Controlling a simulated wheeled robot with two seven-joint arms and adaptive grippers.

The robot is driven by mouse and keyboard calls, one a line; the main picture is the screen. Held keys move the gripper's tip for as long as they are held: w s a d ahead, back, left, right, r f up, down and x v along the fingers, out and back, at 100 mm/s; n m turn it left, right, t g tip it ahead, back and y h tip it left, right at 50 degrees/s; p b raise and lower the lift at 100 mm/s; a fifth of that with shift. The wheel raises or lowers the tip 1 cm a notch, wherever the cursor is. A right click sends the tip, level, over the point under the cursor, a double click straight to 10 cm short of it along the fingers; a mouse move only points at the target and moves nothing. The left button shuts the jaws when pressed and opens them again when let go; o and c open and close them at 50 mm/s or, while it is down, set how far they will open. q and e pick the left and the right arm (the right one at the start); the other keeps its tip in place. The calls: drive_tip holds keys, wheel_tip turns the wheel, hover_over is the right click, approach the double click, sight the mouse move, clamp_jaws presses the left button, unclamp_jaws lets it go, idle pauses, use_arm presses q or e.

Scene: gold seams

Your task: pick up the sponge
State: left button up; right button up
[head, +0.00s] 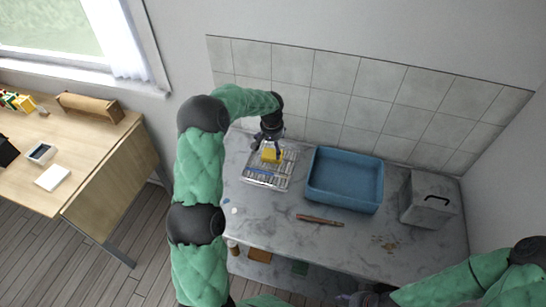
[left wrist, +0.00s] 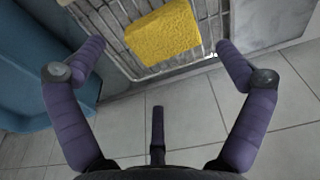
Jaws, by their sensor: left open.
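The yellow sponge (head: 271,156) lies on a metal wire rack (head: 254,180) on the marble counter. In the left wrist view the sponge (left wrist: 163,33) sits on the rack's bars, beyond the fingertips. My left gripper (head: 268,147) is above the sponge, pointing down. In the left wrist view my left gripper (left wrist: 160,50) is open, its purple fingers spread to either side and nothing between them. My right gripper (head: 366,298) is at the bottom edge of the head view, partly hidden, and its fingers are unclear.
A blue basin (head: 345,198) stands just right of the rack. A grey box with a black handle (head: 418,207) is farther right. A brown-handled tool (head: 320,220) lies in front of the basin. A tiled wall (head: 330,95) rises behind. A wooden desk (head: 95,175) is at left.

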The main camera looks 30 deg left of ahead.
sight(272, 154)
use_arm(q)
drive_tip(key=f, duration=0.4)
drive_tip(key=a+f+b, duration=0.1)
drive_tip(key=f, duration=0.1)
drive_tip(key=shift+w+f, duration=0.35)
drive_tip(key=shift+w, duration=0.05)
drive_tip(key=shift+d, duration=0.1)
drive_tip(key=c, duration=1)
